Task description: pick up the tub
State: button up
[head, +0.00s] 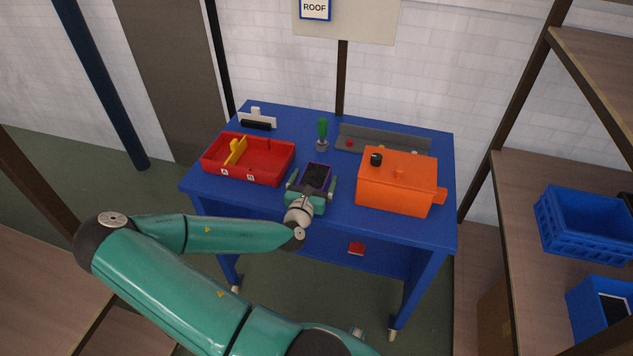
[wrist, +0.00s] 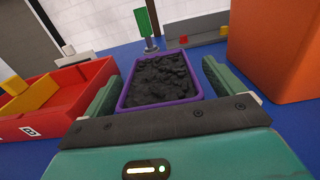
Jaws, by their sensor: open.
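The tub is a small purple container filled with dark lumpy material. It stands on the blue table, and it shows in the head view (head: 332,182) and in the wrist view (wrist: 127,101). My gripper (head: 311,186) is at the tub's near side. In the wrist view my gripper's two green fingers (wrist: 160,88) are open, one on each side of the tub. A narrow gap shows on the right side; on the left I cannot tell whether the finger touches it. The tub's near lower part is hidden by my gripper.
A red divided bin (head: 270,176) stands left of the tub, and an orange box (head: 396,190) stands close on the right. A green-handled tool (head: 322,130) and a grey rail (head: 385,138) are behind it. The blue table's (head: 340,225) front strip is clear.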

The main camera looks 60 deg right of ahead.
jog(key=c, duration=1.1)
jog(key=shift+o, duration=0.2)
